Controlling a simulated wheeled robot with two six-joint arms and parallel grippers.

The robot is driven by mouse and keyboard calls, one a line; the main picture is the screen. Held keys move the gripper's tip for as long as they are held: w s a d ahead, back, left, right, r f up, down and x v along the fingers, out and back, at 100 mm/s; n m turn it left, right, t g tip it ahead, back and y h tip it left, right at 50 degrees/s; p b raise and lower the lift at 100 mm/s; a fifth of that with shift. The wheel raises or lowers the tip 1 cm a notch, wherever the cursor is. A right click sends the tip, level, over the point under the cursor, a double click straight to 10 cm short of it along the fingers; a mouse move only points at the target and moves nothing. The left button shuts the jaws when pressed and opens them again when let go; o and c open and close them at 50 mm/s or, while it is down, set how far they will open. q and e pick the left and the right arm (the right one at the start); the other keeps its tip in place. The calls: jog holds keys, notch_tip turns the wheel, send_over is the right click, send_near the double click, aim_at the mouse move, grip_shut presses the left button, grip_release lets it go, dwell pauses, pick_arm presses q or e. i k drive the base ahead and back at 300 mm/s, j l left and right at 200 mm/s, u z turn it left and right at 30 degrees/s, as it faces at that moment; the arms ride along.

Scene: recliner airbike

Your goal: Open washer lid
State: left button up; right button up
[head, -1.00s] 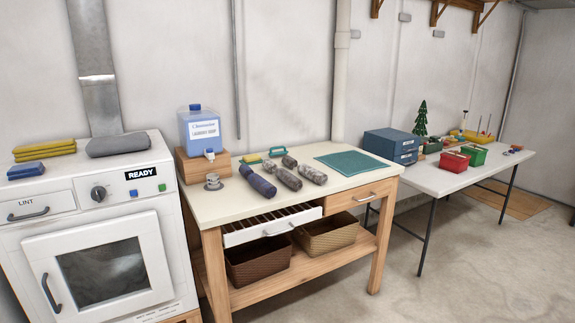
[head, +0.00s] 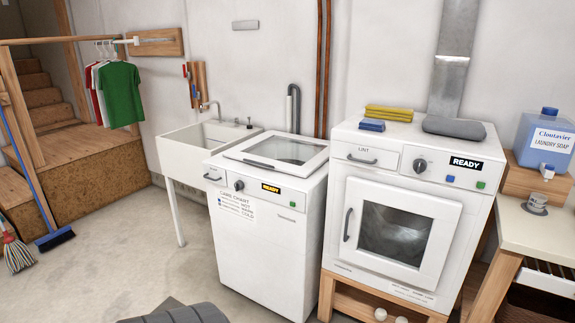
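The washer (head: 262,230) is a white top-loading machine left of the dryer in the head view. Its lid (head: 277,153) is a glass panel with a white frame, lying flat and closed on top. A dark handle strip (head: 258,164) runs along the lid's front edge. The washer's front panel has a dark knob and a small yellow "READY" display (head: 271,188). Neither of my grippers shows in the head view.
The dryer (head: 400,205) stands close on the washer's right, with cloths and a grey pad on top. A white sink (head: 208,145) stands behind left. A broom (head: 55,238) and mop (head: 17,252) are at far left. Floor (head: 130,240) in front-left is clear.

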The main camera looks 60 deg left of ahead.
aim_at(238, 153)
jog(key=u, duration=2.15)
jog(key=i+j+z, duration=0.1)
jog(key=i+z, duration=0.2)
jog(key=i, duration=0.25)
jog(key=i+j+z, duration=0.3)
jog(key=i, duration=0.25)
jog(key=l, duration=0.1)
